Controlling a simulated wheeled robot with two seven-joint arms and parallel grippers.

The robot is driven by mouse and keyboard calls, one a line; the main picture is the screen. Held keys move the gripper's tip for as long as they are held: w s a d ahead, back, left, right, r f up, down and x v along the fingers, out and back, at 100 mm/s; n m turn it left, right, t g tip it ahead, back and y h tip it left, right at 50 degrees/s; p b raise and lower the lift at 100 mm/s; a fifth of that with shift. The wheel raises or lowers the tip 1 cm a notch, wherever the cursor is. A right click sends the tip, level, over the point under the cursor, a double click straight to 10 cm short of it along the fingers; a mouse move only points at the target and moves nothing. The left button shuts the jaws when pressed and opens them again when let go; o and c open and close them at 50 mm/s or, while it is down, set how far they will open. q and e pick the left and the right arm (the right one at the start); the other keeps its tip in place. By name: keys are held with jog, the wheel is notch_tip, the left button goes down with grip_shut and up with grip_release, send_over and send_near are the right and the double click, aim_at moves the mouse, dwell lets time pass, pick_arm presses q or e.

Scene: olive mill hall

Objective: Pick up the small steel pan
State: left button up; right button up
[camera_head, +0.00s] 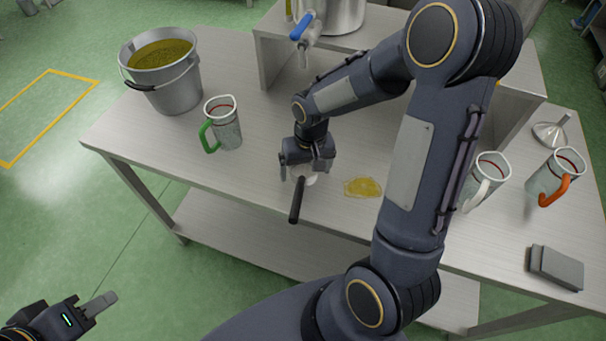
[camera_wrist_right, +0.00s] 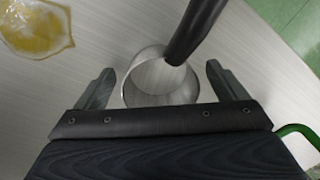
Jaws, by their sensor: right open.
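The small steel pan (camera_wrist_right: 150,94) stands on the steel table. Its round bowl shows between the two fingers of my right gripper (camera_wrist_right: 159,72) in the right wrist view. Its black handle (camera_head: 297,201) points toward the front edge of the table in the head view, where my gripper hides most of the bowl. My right gripper (camera_head: 306,170) is open, right over the pan, with one finger on each side of it. My left gripper (camera_head: 97,304) is low at the left, away from the table; its jaw opening is not clear.
A yellow oil puddle (camera_head: 362,187) lies right of the pan. A green-handled jug (camera_head: 224,124) and a bucket of olive-coloured liquid (camera_head: 165,84) stand left. White-handled (camera_head: 485,180) and orange-handled (camera_head: 556,174) jugs, a funnel (camera_head: 551,131) and grey pads (camera_head: 556,267) are right. A raised shelf (camera_head: 272,60) stands behind.

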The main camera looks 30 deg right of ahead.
jog(key=shift+f, duration=0.15)
jog(key=c, duration=1.2)
jog(key=shift+o, duration=0.2)
jog(key=shift+w+r, duration=0.1)
jog(key=shift+r, duration=0.55)
jog(key=r, duration=0.2)
jog(key=shift+s+a+r, duration=0.2)
jog(key=shift+a+r, duration=0.15)
jog(key=shift+r, duration=0.05)
jog(key=s+a+r+b, duration=0.2)
jog(key=s+a+r, duration=0.5)
jog(key=a+r, duration=0.2)
jog(key=shift+s+a, duration=0.2)
jog(key=shift+a, duration=0.9)
